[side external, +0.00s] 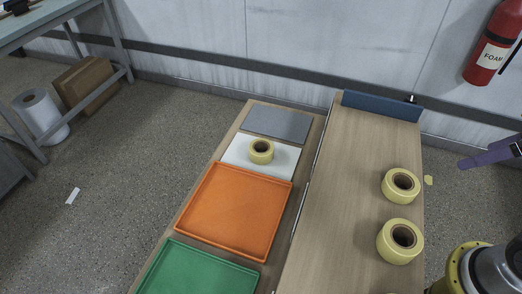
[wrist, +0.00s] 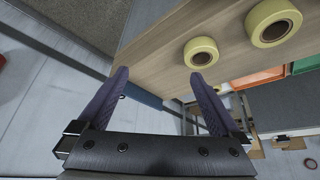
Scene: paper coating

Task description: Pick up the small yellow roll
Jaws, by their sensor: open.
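One roll (side external: 261,151) lies on a white sheet and looks the smallest. In the wrist view the far roll (wrist: 201,53) looks smaller than the near roll (wrist: 273,22). My gripper (wrist: 159,75) is open, with two purple fingers apart and nothing between them. In the side view, only a purple finger (side external: 490,155) shows at the right edge, right of the table and apart from the rolls.
The table (side external: 340,180) has a blue board (side external: 382,105) at its far end. A lower bench left of it bears a grey sheet (side external: 275,124), the white sheet (side external: 239,157), an orange tray (side external: 231,212) and a green tray (side external: 200,272). The table's middle is clear.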

